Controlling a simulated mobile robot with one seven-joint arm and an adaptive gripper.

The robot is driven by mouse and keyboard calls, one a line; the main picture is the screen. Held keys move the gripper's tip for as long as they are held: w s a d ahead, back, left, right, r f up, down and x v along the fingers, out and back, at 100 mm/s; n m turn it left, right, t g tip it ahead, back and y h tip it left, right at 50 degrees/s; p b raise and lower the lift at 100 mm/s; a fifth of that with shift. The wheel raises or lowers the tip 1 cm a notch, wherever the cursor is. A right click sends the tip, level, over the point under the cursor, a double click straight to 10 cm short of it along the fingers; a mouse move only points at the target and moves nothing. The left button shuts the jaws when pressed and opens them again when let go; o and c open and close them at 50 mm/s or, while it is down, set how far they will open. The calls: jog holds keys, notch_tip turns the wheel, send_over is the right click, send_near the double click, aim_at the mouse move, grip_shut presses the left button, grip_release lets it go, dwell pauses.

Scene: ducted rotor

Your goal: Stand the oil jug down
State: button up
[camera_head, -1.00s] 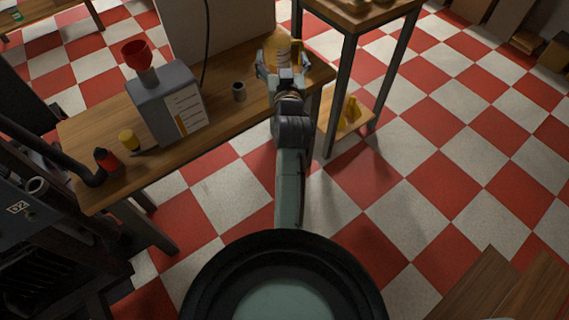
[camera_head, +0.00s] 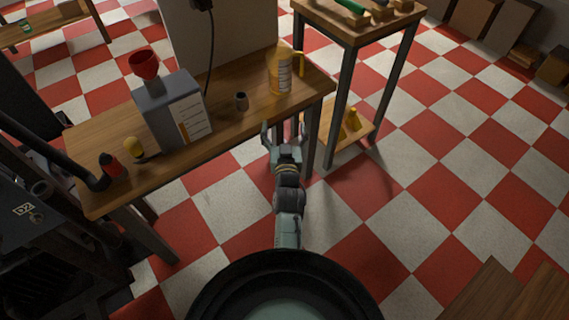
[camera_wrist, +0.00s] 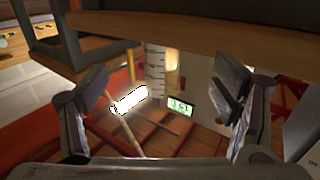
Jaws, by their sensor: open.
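The oil jug (camera_head: 281,75) is amber-yellow with a pale lined label and a yellow handle on its right. It stands upright on the wooden workbench (camera_head: 225,110), near the right end. My gripper (camera_head: 283,127) is open and empty, in front of the bench's edge and apart from the jug. In the wrist view, my open fingers (camera_wrist: 163,103) frame a pale graduated strip (camera_wrist: 155,70) with an amber patch beside it; I cannot tell if this is the jug.
A tall side table (camera_head: 335,25) stands right of the bench. Checkered floor is free at right.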

jog(key=s+f, duration=0.3)
jog(key=f, duration=1)
jog(key=shift+f+h, duration=0.25)
jog(key=shift+h, duration=0.05)
